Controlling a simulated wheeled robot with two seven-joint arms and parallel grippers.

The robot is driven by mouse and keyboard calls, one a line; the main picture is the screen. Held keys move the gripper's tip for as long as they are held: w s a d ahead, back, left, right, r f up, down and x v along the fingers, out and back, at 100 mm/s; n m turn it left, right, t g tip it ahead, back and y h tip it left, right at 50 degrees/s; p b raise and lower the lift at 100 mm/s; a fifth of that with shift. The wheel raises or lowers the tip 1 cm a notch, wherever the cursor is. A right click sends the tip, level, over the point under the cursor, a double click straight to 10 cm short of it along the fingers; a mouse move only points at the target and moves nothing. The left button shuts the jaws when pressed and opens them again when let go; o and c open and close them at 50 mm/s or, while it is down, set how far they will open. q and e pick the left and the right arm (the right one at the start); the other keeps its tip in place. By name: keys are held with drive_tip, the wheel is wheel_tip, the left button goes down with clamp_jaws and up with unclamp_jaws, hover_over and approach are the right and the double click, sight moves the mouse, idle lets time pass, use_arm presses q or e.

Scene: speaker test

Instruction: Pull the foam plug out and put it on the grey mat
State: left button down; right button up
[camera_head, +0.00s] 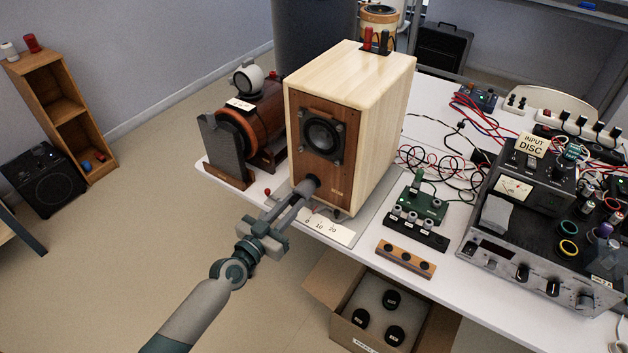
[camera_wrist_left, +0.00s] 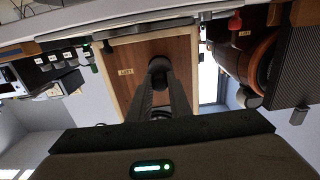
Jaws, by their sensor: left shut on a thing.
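The wooden speaker (camera_head: 352,110) stands upright on the white table, its brown front facing me. The dark foam plug (camera_head: 312,182) is at the lower part of that front, below the round driver (camera_head: 322,137). My left gripper (camera_head: 302,191) is shut on the plug. In the left wrist view, which is upside down, the plug (camera_wrist_left: 158,66) is between the fingertips against the speaker front (camera_wrist_left: 133,62). The fingers hide part of the plug, and I cannot tell how deep it sits. A grey flat surface (camera_head: 372,218), possibly the grey mat, shows under and beside the speaker. My right gripper is not in view.
A white scale strip (camera_head: 328,229) lies below the speaker front. A brown cylinder device (camera_head: 262,122) stands close to its left. A green circuit board (camera_head: 424,203), cables and an amplifier (camera_head: 530,265) fill the right. An open carton (camera_head: 345,295) is below the table edge.

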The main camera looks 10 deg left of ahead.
use_arm(q)
drive_tip(key=shift+s+a, duration=0.2)
drive_tip(key=shift+s, duration=0.35)
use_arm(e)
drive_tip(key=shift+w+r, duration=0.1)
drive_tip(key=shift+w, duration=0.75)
